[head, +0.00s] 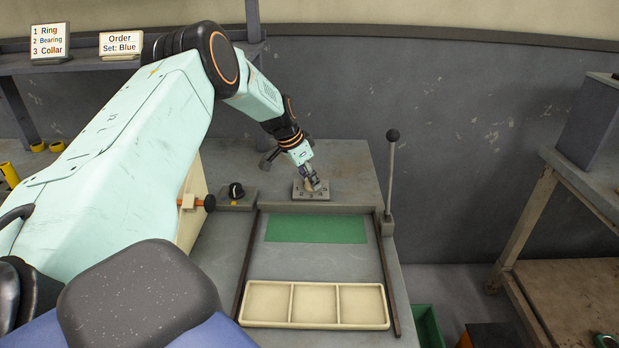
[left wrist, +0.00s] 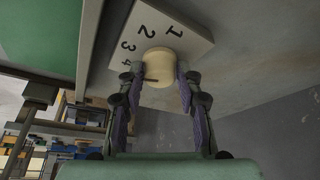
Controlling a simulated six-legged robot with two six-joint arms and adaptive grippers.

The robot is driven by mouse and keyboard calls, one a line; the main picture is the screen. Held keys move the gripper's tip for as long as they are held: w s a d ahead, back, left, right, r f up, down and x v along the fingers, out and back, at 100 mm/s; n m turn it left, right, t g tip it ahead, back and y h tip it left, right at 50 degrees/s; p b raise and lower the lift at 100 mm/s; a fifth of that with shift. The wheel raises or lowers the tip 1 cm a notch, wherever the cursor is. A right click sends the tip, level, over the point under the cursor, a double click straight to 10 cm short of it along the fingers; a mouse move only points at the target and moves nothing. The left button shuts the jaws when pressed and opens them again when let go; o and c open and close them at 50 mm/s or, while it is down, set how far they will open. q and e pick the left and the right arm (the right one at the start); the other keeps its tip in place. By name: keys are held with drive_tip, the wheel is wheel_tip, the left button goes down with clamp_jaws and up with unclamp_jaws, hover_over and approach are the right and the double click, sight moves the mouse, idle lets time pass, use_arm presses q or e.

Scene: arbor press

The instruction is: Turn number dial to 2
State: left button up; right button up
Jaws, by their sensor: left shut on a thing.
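The number dial is a cream round knob (left wrist: 160,66) on a pale plate (left wrist: 192,36) marked 1, 2, 3 and 4. A short dark mark shows on the knob's lower-left side, near the 4; the exact number it points to is unclear. My left gripper (left wrist: 162,84) is shut on the knob, one finger on each side. In the head view the left gripper (head: 312,183) comes down from above onto the dial plate (head: 323,195), hiding most of the knob. My right gripper is not in view.
A black knob (head: 236,190) sits on a plate left of the dial. A lever with a ball top (head: 392,136) stands at right. A green mat (head: 316,229) and a three-part cream tray (head: 315,325) lie in front. Signs (head: 120,44) stand on the shelf.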

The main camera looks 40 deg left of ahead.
use_arm(q)
drive_tip(key=c, duration=0.3)
drive_tip(key=shift+a+f+m+b, duration=0.15)
drive_tip(key=shift+m+b, duration=0.15)
drive_tip(key=shift+b, duration=0.6)
drive_tip(key=shift+c, duration=0.2)
drive_tip(key=m+h+b, duration=0.1)
drive_tip(key=m+b, duration=0.2)
drive_tip(key=b, duration=0.2)
drive_tip(key=shift+w+g, duration=0.1)
drive_tip(key=shift+g, duration=0.2)
drive_tip(key=shift+m+g+h+b, duration=0.3)
drive_tip(key=shift+m+h+b, duration=0.1)
drive_tip(key=shift+m+b, duration=0.5)
drive_tip(key=shift+m, duration=0.6)
drive_tip(key=shift+m+g+h+b, duration=0.3)
drive_tip(key=shift+m, duration=0.1)
drive_tip(key=o, duration=1.2)
drive_tip(key=shift+r, duration=0.2)
drive_tip(key=shift+c, duration=0.2)
